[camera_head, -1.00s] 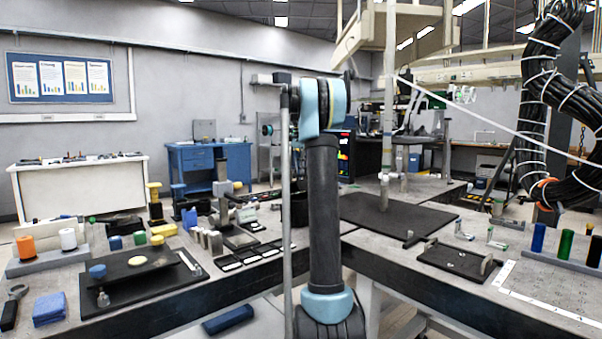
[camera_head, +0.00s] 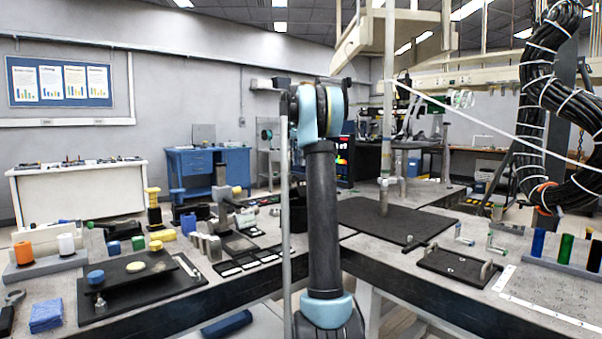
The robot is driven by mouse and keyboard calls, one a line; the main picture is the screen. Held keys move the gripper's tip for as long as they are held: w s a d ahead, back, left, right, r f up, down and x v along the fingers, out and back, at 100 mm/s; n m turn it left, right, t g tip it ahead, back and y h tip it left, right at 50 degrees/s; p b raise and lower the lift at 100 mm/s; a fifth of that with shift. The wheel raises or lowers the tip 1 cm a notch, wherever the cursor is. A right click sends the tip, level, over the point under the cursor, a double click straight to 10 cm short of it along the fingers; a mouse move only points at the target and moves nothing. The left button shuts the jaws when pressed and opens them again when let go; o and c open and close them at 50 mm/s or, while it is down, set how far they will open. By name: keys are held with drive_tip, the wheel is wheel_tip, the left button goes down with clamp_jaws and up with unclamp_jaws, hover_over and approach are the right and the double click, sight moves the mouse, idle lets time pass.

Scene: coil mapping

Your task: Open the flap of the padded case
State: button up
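I cannot make out a padded case or its flap with certainty. A dark blue, flat-looking item (camera_head: 228,322) lies low below the left bench's front edge, partly cut off from view by the bench. It is too small and dark to show a flap. My arm stands upright in the middle of the picture, with its light blue elbow joint at the top. My gripper does not show; it is beyond or hidden behind the arm.
The left bench holds a black board (camera_head: 140,290), a folded blue cloth (camera_head: 46,313) and a row of black trays (camera_head: 237,268). The right bench has a black mat (camera_head: 365,221), a black fixture plate (camera_head: 448,264) and a thick cable bundle (camera_head: 545,110) hanging above.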

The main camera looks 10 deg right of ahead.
drive_tip(key=shift+w+r, duration=0.15)
drive_tip(key=shift+r, duration=2.6)
